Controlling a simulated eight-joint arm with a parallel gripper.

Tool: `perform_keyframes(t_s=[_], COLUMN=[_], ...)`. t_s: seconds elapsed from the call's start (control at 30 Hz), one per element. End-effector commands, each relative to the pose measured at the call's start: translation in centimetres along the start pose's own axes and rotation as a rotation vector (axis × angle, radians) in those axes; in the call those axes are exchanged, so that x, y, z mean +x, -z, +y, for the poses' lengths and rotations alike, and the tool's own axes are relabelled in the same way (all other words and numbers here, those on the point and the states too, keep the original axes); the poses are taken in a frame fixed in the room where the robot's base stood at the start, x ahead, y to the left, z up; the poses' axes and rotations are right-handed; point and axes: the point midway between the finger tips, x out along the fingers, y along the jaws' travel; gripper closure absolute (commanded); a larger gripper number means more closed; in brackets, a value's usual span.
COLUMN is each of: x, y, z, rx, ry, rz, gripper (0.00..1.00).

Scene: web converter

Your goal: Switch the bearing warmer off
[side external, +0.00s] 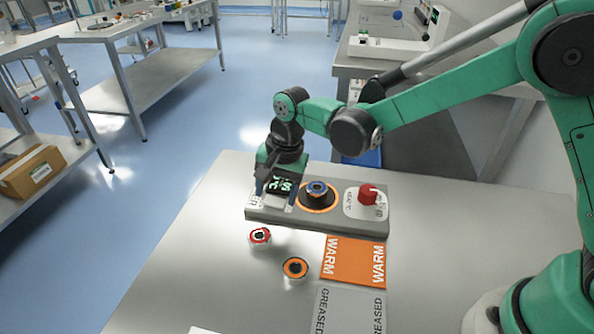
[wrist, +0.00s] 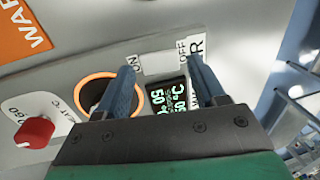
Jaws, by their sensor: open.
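The bearing warmer (side external: 340,217) is a long grey box on the table. It has a lit green display (wrist: 167,105), a dark heating spot with an orange ring (wrist: 86,82) and a red knob (side external: 367,195). A blue-rimmed bearing (side external: 317,188) sits on the spot in the side view. In the wrist view a pale switch plate (wrist: 163,62) lies between the ON label (wrist: 134,61) and the OFF label (wrist: 187,46). My gripper (wrist: 161,62) is open and empty over this end, its fingers pointing at the plate. I cannot tell whether they touch it.
A red-rimmed bearing (side external: 260,237) and an orange-rimmed bearing (side external: 295,268) lie on the table in front of the warmer. An orange WARM mat (side external: 353,262) and a grey GREASED mat (side external: 350,312) lie to their right. The table's left front is mostly clear.

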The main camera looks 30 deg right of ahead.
Motion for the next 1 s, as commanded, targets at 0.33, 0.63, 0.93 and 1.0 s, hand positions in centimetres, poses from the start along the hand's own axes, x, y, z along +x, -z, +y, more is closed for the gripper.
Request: perform_keyframes(t_s=[0.33,0.63,0.93,1.0], x=[1.21,1.17,1.31,1.33], y=[0.00,0.01,0.03,0.04], z=[0.02,0.02,-0.57,-0.71], rx=[-0.001,-0.001,-0.005,-0.003], ry=[0.001,0.001,-0.187,-0.252], rz=[0.001,0.001,0.001,0.001], gripper=[0.37,1.00,1.00,1.00])
